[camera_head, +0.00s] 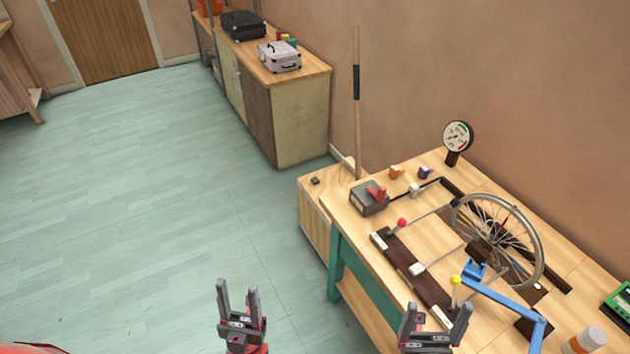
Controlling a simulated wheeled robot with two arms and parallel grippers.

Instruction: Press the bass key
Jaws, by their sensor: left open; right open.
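A dark wooden bar (402,259) on the workbench carries rods ending in a red ball (402,223), a pale block (417,269) and a yellow tip (456,280). I cannot tell which part is the bass key; no label is readable. My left gripper (238,292) is open and empty, over the floor left of the bench. My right gripper (436,314) is open at the bench's near side, in front of the bar's near end, which it partly hides. I cannot tell whether it touches the bar.
A spoked wheel (537,243) stands on the workbench (352,234), with a blue bracket (505,300) before it. A grey box with a red lever (368,200) and a dial gauge (457,137) are farther back. A jar (588,341) is at lower right. The green floor is clear.

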